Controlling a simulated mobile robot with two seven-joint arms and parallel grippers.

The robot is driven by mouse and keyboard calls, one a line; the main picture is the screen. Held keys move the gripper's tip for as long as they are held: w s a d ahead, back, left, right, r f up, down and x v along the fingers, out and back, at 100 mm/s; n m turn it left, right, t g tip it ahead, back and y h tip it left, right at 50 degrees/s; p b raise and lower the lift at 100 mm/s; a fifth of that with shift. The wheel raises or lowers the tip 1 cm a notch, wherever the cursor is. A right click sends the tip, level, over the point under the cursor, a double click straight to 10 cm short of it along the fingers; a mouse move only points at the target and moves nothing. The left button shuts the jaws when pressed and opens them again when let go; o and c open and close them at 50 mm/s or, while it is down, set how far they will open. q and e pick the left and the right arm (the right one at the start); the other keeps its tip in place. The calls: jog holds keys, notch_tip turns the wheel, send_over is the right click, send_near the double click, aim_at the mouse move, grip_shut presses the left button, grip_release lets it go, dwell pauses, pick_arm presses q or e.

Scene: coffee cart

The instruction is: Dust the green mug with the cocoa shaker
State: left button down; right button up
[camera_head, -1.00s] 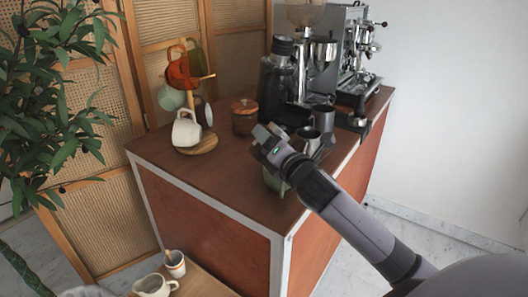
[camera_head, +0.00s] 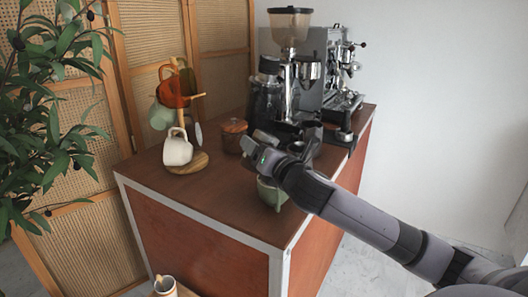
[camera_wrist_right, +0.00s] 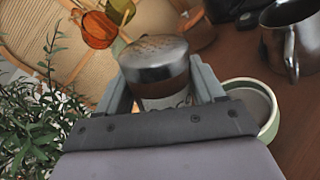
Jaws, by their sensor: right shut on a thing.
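My right gripper (camera_head: 252,148) is shut on the cocoa shaker (camera_wrist_right: 155,68). In the right wrist view the shaker is a metal-capped cylinder with a brown-speckled top, gripped between both fingers. The green mug (camera_head: 271,194) stands on the cart top just below my right wrist, partly hidden by it in the head view. In the right wrist view the mug (camera_wrist_right: 268,128) is beside the right finger, its pale inside partly visible. The shaker is next to the mug's opening; I cannot tell whether it is over it. My left gripper is not in view.
A mug tree (camera_head: 188,163) with orange, pale green and white mugs stands at the back left of the cart (camera_head: 210,190). A lidded jar (camera_head: 233,135), grinder (camera_head: 290,70) and espresso machine (camera_head: 340,75) stand behind. A metal pitcher (camera_wrist_right: 291,35) is near the mug. The front left top is clear.

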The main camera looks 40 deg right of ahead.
aim_at(254, 139)
jog(key=r+n, duration=0.1)
jog(key=a+r+n+p, duration=0.1)
jog(key=r+n+p, duration=0.1)
jog(key=n, duration=0.1)
jog(key=shift+w+a+r, duration=0.1)
jog(key=shift+a+r, duration=0.15)
jog(key=shift+a, duration=0.1)
jog(key=shift+a+r+n+p, duration=0.2)
jog(key=shift+r+n, duration=0.1)
jog(key=shift+n, duration=0.3)
jog(key=shift+a+r+n+p, duration=0.15)
jog(key=shift+r+n+p, duration=0.1)
jog(key=shift+n, duration=0.35)
jog(key=shift+f, duration=0.1)
